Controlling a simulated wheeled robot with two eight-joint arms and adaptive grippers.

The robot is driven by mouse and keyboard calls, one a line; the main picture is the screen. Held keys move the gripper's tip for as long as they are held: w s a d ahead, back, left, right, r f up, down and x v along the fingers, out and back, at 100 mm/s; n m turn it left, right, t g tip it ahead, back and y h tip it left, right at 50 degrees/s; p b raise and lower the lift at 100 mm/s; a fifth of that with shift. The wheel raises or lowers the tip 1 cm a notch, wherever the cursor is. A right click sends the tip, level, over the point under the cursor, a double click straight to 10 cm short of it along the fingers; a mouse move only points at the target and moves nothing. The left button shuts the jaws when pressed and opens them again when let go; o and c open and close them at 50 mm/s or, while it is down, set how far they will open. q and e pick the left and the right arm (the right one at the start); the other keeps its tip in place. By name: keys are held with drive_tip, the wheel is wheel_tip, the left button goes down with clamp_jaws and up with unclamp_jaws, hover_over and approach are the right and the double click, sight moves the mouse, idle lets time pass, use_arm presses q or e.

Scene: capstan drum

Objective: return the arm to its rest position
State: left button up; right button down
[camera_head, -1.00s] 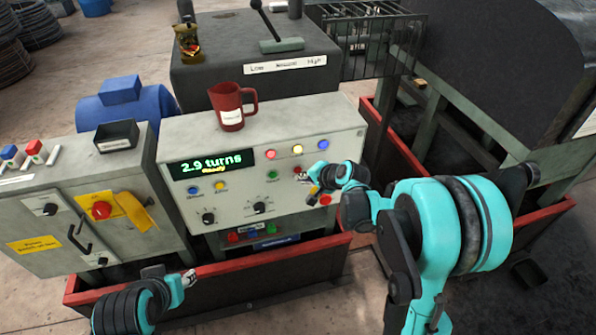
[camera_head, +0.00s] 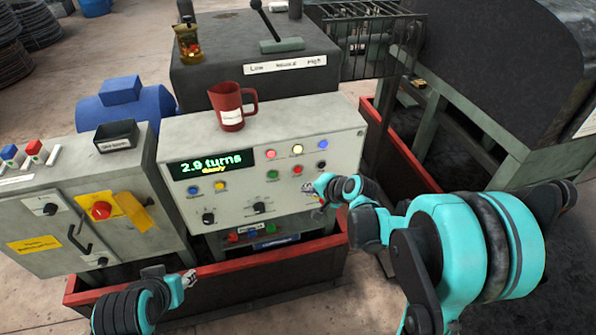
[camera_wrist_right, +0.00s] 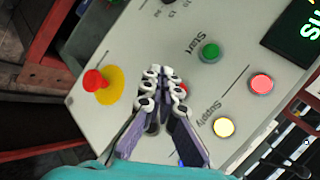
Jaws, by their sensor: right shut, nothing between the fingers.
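My right gripper (camera_head: 314,196) is shut and empty in front of the lower right part of the grey control panel (camera_head: 240,150). In the right wrist view its fingertips (camera_wrist_right: 163,82) are together, with the panel face behind them. They appear apart from the panel, with a green button (camera_wrist_right: 210,51) and a red mushroom button on a yellow disc (camera_wrist_right: 95,81) to either side. My left gripper (camera_head: 188,279) is low at the left, in front of the red-edged base; its jaws are too small to judge. The panel display (camera_head: 212,164) reads "2.9 turns".
A red mug (camera_head: 231,108) stands on top of the panel. A grey cabinet (camera_head: 50,225) with a yellow tag is at the left. A lever (camera_head: 264,22) rises from the dark box behind. A red rail (camera_head: 400,150) and green frame stand at the right. Open floor shows at the bottom centre.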

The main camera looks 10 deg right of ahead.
idle(0.3)
drive_tip(key=s+r+n+h, duration=0.2)
drive_tip(key=s+n, duration=0.3)
drive_tip(key=s, duration=0.7)
drive_tip(key=s+r+n+g+h, duration=0.1)
drive_tip(key=s+r+n, duration=0.3)
drive_tip(key=s, duration=0.7)
drive_tip(key=shift+s+r+n+g+h, duration=0.15)
drive_tip(key=shift+s+n+g+h, duration=0.2)
drive_tip(key=shift+n+h, duration=0.35)
